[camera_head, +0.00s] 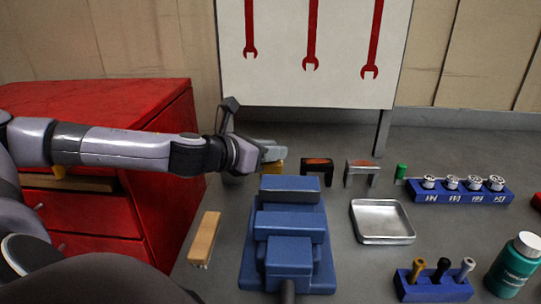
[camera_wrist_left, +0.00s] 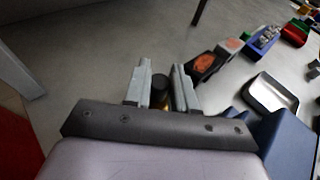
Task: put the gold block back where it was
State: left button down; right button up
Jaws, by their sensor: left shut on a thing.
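My left gripper (camera_head: 274,152) reaches in from the left, behind the blue vise, and is shut on the gold block (camera_head: 273,167). Only a small gold part shows below the fingers in the head view. In the left wrist view the gripper (camera_wrist_left: 162,90) has a dark round piece between its fingers, with a bit of gold (camera_wrist_left: 165,103) below it. The fingers and vise hide the rest. I cannot tell whether the block touches the bench. My right gripper is not in view.
The blue vise (camera_head: 290,222) stands just in front. A black block (camera_head: 316,167) and a silver block (camera_head: 362,168), both with orange-red tops, stand to the right. Beyond are a metal tray (camera_head: 382,221) and a blue socket rack (camera_head: 460,191). A brush (camera_head: 205,238) lies left of the vise.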

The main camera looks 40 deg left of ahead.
pick_arm(q)
jog(key=shift+r, duration=0.15)
jog(key=shift+f+b, duration=0.4)
jog(key=shift+f, duration=0.2)
jog(key=c, duration=0.9)
grip_release()
jog(key=shift+r+p, duration=0.55)
jog(key=shift+r, duration=0.1)
jog(key=shift+s+b, duration=0.25)
jog(key=shift+b, duration=0.05)
jog(key=shift+s, duration=0.35)
jog(key=b+v, duration=0.3)
jog(key=v, duration=0.7)
jog(key=shift+s+r, duration=0.25)
jog(key=shift+s, duration=0.15)
